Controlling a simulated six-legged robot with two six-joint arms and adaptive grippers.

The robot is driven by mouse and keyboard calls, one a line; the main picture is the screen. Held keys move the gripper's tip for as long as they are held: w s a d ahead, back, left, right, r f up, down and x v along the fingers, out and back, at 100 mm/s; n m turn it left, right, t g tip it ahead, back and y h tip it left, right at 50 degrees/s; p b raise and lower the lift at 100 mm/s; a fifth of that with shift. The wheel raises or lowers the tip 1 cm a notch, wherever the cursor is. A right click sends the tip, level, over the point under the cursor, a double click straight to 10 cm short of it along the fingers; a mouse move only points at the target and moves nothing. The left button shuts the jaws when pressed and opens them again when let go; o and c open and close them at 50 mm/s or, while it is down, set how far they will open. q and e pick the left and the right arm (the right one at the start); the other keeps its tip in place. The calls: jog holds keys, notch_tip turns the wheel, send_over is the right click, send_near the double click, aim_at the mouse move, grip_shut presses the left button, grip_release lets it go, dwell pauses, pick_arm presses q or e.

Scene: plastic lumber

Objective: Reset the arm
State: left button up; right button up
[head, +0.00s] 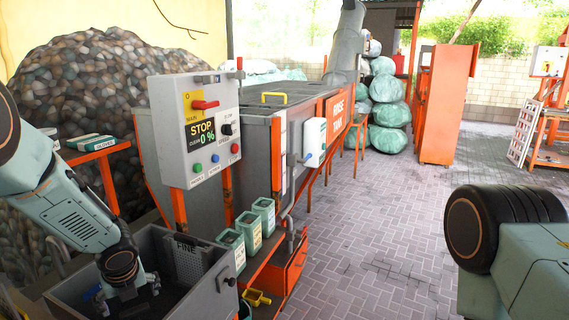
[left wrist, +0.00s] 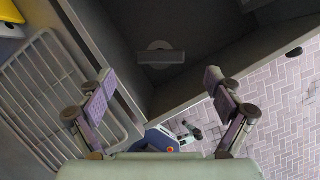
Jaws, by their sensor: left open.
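My left arm comes in from the left in the head view, and its gripper (head: 128,302) points down at the grey bin (head: 62,293) in the lower left. In the left wrist view the gripper's two fingers (left wrist: 160,84) are wide apart, with nothing between their tips. Dark grey walls of the bin (left wrist: 210,82) lie beyond the fingers. My right arm shows at the right edge of the head view as a dark joint and a pale green link; its gripper is out of the picture.
A control box (head: 208,128) reading "STOP 0 %" stands on orange posts behind the bin. Small green containers (head: 249,232) line its right side. A wire rack (left wrist: 55,100) and a blue object (left wrist: 162,140) show in the wrist view. The paved floor (head: 370,220) is clear.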

aim_at(134, 308)
pick_arm(q)
jog(key=v, duration=0.5)
jog(key=x, duration=1.1)
jog(key=shift+f, duration=0.1)
jog(key=shift+w+a+r, duration=0.1)
jog(key=shift+w+r, duration=0.1)
notch_tip(134, 308, up, 9)
jog(key=p, duration=0.6)
jog(key=shift+r, duration=0.15)
jog(key=shift+s, duration=0.15)
